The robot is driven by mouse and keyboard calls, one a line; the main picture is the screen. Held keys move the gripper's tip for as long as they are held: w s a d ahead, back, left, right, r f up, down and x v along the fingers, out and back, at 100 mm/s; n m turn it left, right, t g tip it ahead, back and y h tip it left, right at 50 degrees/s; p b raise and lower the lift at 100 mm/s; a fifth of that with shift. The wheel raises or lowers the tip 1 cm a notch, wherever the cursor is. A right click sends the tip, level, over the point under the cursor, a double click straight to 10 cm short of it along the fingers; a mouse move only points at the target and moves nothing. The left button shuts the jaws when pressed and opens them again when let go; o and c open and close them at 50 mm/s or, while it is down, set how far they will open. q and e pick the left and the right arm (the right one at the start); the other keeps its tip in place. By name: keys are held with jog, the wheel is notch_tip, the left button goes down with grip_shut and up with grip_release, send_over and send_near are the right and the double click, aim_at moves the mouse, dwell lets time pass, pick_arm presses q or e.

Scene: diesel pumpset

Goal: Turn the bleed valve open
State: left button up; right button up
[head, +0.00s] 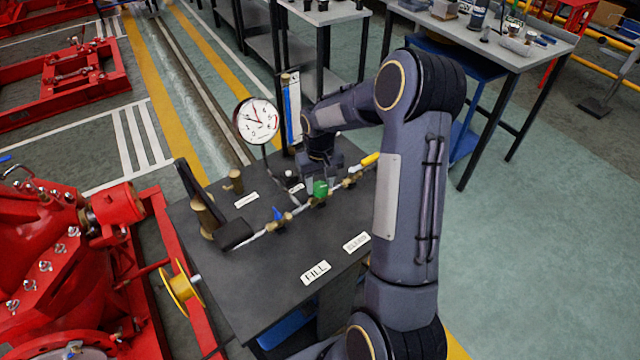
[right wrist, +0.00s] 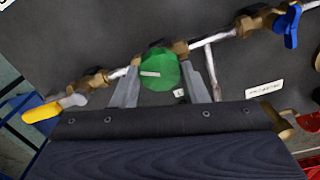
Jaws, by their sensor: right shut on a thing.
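A valve with a green knob (head: 320,188) sits mid-way along a thin pipe on the dark bench top. In the right wrist view the green knob (right wrist: 158,70) lies between the two grey fingers of my right gripper (right wrist: 170,85), which is shut on it. In the head view my right gripper (head: 319,178) reaches down onto the knob from behind, and its fingertips are partly hidden. A blue-handled valve (head: 278,214) is on the left of the pipe and a yellow-handled valve (head: 368,160) on the right. I cannot read which label names the bleed valve. My left gripper is not in view.
A round pressure gauge (head: 257,121) stands behind the pipe. A FILL plate (head: 316,272) lies on the bench front. A black lever (head: 195,190) and brass fittings are at the bench's left, beside a red pump (head: 50,250).

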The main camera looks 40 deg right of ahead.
aim_at(320, 187)
jog(key=n, duration=0.4)
jog(key=shift+n, duration=0.3)
jog(key=shift+n+b, duration=0.3)
jog(key=shift+n, duration=2.2)
jog(key=o, duration=1)
jog(key=shift+r, duration=0.1)
notch_tip(320, 187, up, 8)
jog(key=shift+f, duration=0.15)
